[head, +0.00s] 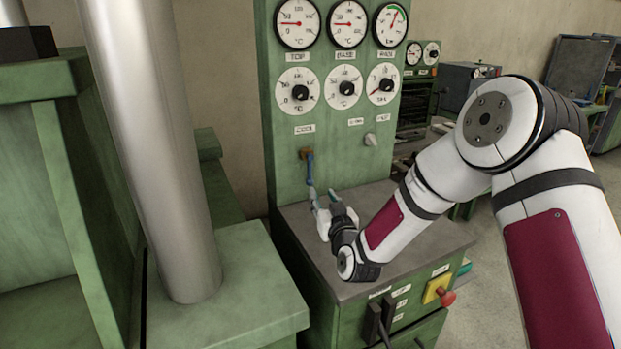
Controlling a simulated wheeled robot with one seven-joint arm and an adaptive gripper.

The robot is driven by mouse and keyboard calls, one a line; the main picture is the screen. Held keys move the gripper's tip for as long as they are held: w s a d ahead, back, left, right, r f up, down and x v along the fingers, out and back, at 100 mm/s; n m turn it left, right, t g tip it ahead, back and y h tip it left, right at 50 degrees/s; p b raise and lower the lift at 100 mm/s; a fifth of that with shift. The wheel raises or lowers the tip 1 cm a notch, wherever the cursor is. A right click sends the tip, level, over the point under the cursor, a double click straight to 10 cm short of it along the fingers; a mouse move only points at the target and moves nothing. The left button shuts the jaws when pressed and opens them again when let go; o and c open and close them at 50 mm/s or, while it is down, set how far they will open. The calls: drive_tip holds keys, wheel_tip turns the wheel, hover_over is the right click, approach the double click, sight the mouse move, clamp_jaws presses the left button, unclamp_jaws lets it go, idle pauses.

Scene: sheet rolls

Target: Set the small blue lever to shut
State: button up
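The small blue lever (310,169) hangs almost straight down from a brown valve fitting (305,153) on the lower left of the green panel's face. My gripper (322,192) is just below and to the right of the lever, above the grey console top. Its two fingers point up toward the panel and stand apart, with nothing seen between them. The left fingertip is close to the lever's lower end; I cannot tell whether they touch.
The green panel (286,118) carries gauges, several black knobs and a pale switch (371,140). The console top (381,194) lies below it. A thick steel column (160,140) stands at left. A red button (447,298) and black levers (374,322) are on the console's front.

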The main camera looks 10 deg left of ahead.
sight(310, 174)
drive_tip(key=b+x, duration=0.1)
drive_tip(key=x, duration=1.2)
drive_tip(key=shift+w, duration=0.25)
drive_tip(key=shift+c, duration=0.2)
clamp_jaws()
